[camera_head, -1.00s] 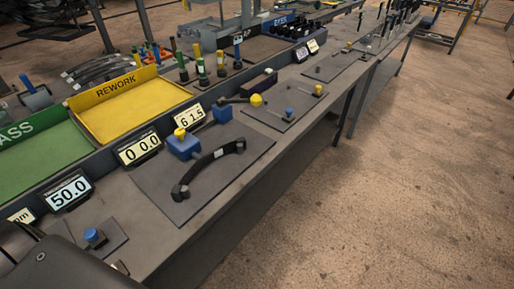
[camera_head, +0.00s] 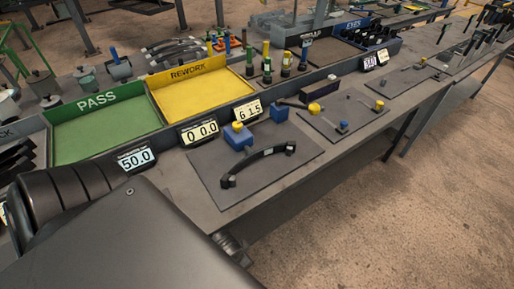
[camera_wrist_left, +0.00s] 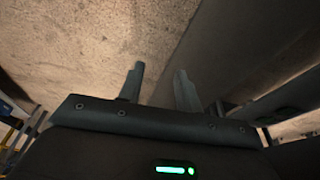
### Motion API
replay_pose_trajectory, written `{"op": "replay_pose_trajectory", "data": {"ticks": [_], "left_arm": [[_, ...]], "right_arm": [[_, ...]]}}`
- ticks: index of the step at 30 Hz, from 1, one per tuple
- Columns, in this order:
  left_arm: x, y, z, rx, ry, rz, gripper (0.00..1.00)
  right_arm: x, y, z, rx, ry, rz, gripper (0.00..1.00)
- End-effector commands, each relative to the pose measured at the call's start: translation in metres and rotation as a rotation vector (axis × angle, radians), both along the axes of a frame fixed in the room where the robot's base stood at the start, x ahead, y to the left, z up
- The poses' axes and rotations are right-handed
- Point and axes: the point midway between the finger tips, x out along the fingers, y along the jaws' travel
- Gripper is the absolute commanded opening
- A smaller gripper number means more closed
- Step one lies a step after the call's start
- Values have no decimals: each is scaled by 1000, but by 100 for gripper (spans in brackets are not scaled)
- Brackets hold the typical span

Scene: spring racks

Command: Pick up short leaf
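A black curved leaf (camera_head: 258,164) with rolled ends lies on a dark plate on the bench in the head view, in front of a blue block (camera_head: 240,137) with a yellow knob. Several grey curved leaves (camera_head: 173,48) sit behind the yellow tray. I cannot tell which is the short one. My left gripper (camera_wrist_left: 160,68) is open in the left wrist view, its two fingers apart with nothing between them. The floor and a grey surface lie beyond it. My right gripper is not in view.
A green PASS tray (camera_head: 101,154) and a yellow REWORK tray (camera_head: 245,98) line the back of the bench. Number displays (camera_head: 199,133) stand before them. Another plate with small knobs (camera_head: 343,127) lies to the right. My arm covers the lower left.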

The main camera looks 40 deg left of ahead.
Motion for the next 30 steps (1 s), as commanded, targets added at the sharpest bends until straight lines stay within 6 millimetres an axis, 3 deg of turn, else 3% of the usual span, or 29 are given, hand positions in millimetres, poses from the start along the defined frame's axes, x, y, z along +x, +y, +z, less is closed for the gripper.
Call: {"op": "replay_pose_trajectory", "data": {"ticks": [1, 8, 12, 18, 24, 27, 30], "left_arm": [[2, 0, 21, -1, -12, 1, 35], [17, -1, 97, -2, -84, -11, 35], [62, -11, 155, -7, -248, -61, 35], [132, -38, 201, -63, -475, -155, 35], [188, -61, 240, -154, -621, -313, 35], [208, -54, 254, -192, -609, -397, 35], [221, -22, 261, -193, -514, -420, 35]], "right_arm": [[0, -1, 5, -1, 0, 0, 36], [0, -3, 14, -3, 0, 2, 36], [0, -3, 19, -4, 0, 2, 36], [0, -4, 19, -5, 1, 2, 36], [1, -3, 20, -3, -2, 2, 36], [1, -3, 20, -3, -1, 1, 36], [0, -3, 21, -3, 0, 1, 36]]}}
